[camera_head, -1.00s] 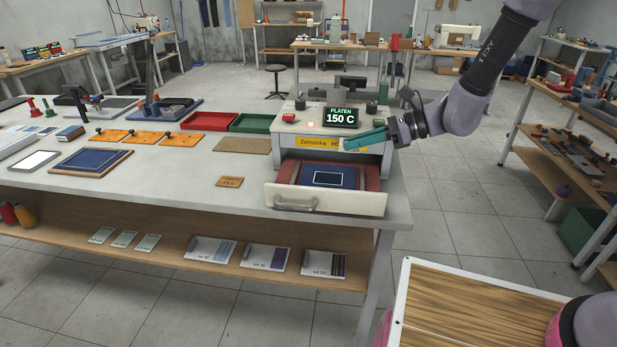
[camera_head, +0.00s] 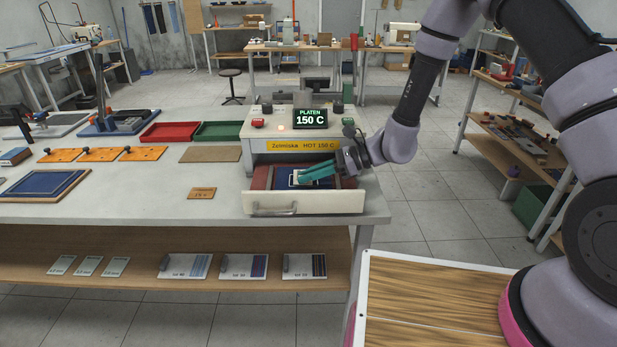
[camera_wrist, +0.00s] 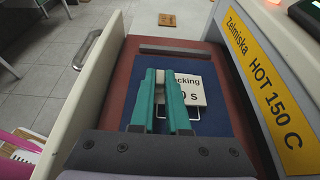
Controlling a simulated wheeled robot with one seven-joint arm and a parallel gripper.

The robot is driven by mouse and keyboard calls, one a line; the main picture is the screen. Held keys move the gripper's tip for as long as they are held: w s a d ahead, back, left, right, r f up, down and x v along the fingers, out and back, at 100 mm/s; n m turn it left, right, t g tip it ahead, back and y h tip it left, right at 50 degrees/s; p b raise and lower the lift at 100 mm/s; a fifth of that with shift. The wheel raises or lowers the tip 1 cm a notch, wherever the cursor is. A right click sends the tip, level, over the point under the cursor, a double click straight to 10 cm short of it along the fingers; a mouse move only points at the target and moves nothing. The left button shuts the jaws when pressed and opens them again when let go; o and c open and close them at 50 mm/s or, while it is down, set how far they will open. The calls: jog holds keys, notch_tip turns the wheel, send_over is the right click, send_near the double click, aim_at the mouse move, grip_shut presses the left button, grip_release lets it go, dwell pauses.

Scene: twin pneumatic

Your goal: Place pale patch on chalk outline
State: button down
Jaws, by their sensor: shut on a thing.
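The pale patch (camera_wrist: 190,90) is a small white rectangle with dark print, partly hidden by my fingers; the letters "cking" and "0 s" show. My gripper (camera_head: 300,177) has teal fingers and is shut on the patch over the open drawer. In the wrist view, my gripper (camera_wrist: 162,76) covers the patch's left part. The chalk outline (camera_wrist: 196,114) is a thin white rectangle on dark blue cloth (camera_wrist: 215,123), partly hidden under the fingers and patch. I cannot tell whether the patch touches the cloth.
The open drawer (camera_head: 320,203) has a pale front with a handle, below the hot press (camera_head: 290,147), whose display reads 150 C. A tan tag (camera_head: 202,193) lies on the bench to the left. Red tray (camera_head: 169,131) and green tray (camera_head: 217,131) stand behind.

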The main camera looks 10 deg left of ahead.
jog(key=shift+f, duration=0.3)
jog(key=c, duration=0.9)
grip_release()
jog(key=shift+f, duration=0.1)
